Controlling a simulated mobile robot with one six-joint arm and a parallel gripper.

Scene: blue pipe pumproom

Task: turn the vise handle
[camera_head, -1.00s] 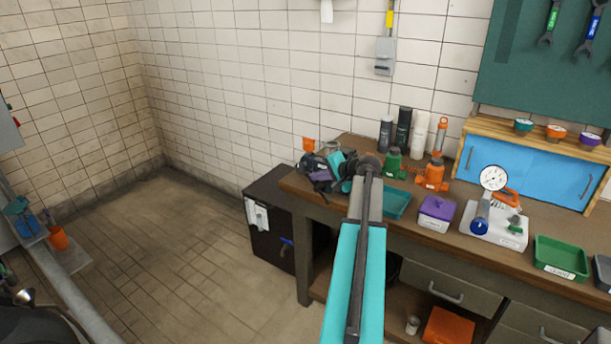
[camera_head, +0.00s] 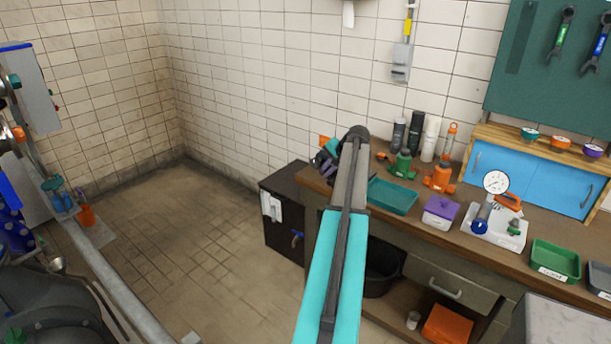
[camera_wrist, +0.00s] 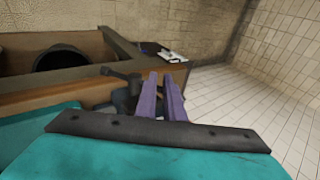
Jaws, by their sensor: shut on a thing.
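In the wrist view, my gripper (camera_wrist: 162,92) has two purple fingers, close together with a narrow gap, at the left end of the workbench. A dark grey part of the vise (camera_wrist: 122,88) shows just left of the fingers and meets them. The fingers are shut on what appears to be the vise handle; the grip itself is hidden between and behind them. In the head view, my gripper (camera_head: 325,166) is a small purple shape at the bench's left end. My teal and grey arm covers most of the vise there, and the handle's angle cannot be told.
On the workbench right of my arm are a teal tray (camera_head: 394,195), a green jack (camera_head: 402,166), an orange jack (camera_head: 440,178), and a purple-lidded box (camera_head: 440,211). A black cabinet (camera_head: 287,212) stands left of the bench. The tiled floor (camera_head: 190,235) at left is open.

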